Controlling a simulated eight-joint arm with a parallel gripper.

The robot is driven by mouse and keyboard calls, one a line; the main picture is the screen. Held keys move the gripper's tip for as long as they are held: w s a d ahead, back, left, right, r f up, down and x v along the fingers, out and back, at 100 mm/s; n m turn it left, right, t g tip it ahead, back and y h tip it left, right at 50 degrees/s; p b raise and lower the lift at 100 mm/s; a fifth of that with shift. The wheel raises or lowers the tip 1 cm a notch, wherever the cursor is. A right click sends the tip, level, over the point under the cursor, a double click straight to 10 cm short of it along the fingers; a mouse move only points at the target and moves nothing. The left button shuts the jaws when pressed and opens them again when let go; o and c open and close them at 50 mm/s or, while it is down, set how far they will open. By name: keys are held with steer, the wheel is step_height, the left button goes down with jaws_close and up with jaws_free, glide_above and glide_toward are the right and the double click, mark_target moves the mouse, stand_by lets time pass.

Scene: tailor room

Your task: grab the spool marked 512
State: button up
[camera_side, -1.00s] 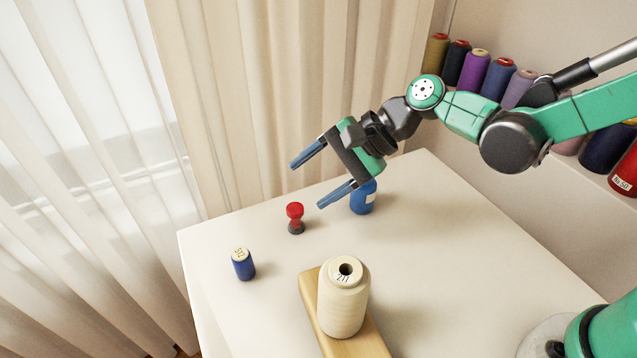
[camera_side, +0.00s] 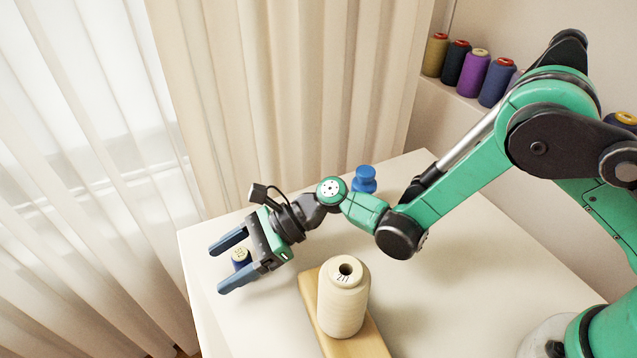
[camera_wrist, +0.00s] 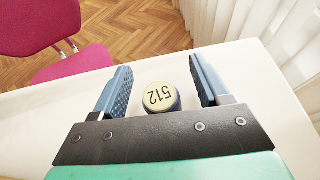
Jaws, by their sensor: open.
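The spool marked 512 (camera_wrist: 160,97) is blue with a cream top. It stands upright on the white table. In the wrist view its top lies between the two open fingers of my gripper (camera_wrist: 160,88), with a gap on each side. In the side view the spool (camera_side: 240,258) shows between the fingers of my gripper (camera_side: 226,267), its lower part hidden by the near finger. My gripper is open and around the spool, and no finger is seen touching it.
A large cream cone marked 211 (camera_side: 343,300) stands on a wooden block (camera_side: 372,345) to the right of my gripper. A blue spool (camera_side: 364,180) stands at the back. The red spool is hidden behind my arm. Thread cones (camera_side: 473,73) line a shelf. A pink chair (camera_wrist: 50,25) stands beyond the table edge.

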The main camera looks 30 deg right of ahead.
steer(key=shift+a, duration=0.15)
jaws_close()
steer(key=shift+r, duration=0.1)
